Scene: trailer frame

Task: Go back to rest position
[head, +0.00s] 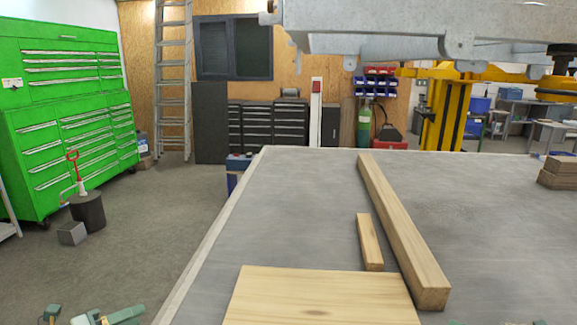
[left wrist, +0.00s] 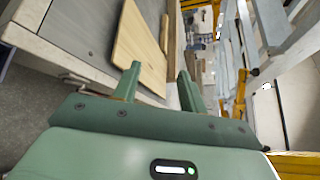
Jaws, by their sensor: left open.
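My left gripper (head: 92,315) shows at the bottom left edge of the head view, off the left side of the table and low over the floor side. In the left wrist view my left gripper (left wrist: 160,74) has its two green fingers spread apart with nothing between them. Beyond the fingers lie the table and a flat board. Small green tips at the bottom right edge of the head view look like my right gripper (head: 496,322); most of it is cut off, so its jaws cannot be judged.
A grey table (head: 290,190) bears a wide board (head: 320,298), a short block (head: 370,242), a long beam (head: 400,225) and stacked wood pieces (head: 558,172). A metal trailer frame (head: 400,20) hangs above.

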